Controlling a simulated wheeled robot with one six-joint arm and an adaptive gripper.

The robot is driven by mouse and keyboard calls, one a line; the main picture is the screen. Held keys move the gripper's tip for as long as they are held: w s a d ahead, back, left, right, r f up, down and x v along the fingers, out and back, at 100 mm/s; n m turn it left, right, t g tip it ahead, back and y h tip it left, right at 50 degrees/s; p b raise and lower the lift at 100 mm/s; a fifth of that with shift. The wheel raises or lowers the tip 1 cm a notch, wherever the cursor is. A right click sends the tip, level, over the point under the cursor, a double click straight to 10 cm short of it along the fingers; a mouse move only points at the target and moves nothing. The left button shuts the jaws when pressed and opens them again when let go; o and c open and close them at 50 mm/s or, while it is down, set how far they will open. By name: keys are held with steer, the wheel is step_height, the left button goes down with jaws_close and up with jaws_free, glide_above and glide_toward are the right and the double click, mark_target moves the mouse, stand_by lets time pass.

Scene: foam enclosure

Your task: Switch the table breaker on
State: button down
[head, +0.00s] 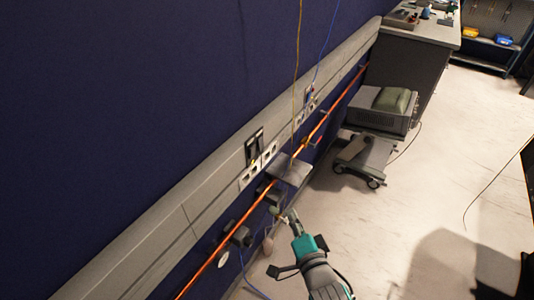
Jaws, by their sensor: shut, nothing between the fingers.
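A dark switch unit (254,147), which looks like a breaker, is set in the grey wall trunking above a pair of white sockets (258,168). Its lever position is too small to read. A second, smaller dark unit (310,92) sits farther along the trunking. I cannot tell which one is the table breaker. My gripper (291,215), beyond a teal band on my arm, is shut and empty. It appears in the picture below and right of the nearer unit, close to a small grey shelf (290,170). Its fingertips are small and hard to make out.
An orange pipe (215,257) runs along the wall below the trunking, with dark boxes (238,234) near it. Yellow and blue cables hang down the wall. A wheeled cart (367,155) with equipment stands ahead, before a workbench (418,45). The floor at right is mostly clear.

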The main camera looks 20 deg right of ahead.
steer(key=w+d+r+m, duration=0.1)
steer(key=w+r+m, duration=0.3)
steer(key=w, duration=0.4)
steer(key=shift+d+r+h, duration=0.2)
steer(key=shift+r+h, duration=0.2)
steer(key=shift+r, duration=0.4)
glide_toward(261, 144)
steer(key=w+d+f, duration=0.2)
steer(key=w+d, duration=0.1)
steer(key=d, duration=0.2)
steer(key=shift+w+a+f, duration=0.15)
steer(key=shift+w+a, duration=0.5)
steer(key=shift+w, duration=0.3)
steer(key=shift+w+a+f, duration=0.1)
steer(key=shift+w+a, duration=0.6)
steer(key=shift+w, duration=0.2)
steer(key=shift+w+a+f, duration=0.1)
steer(key=shift+w+a, duration=0.05)
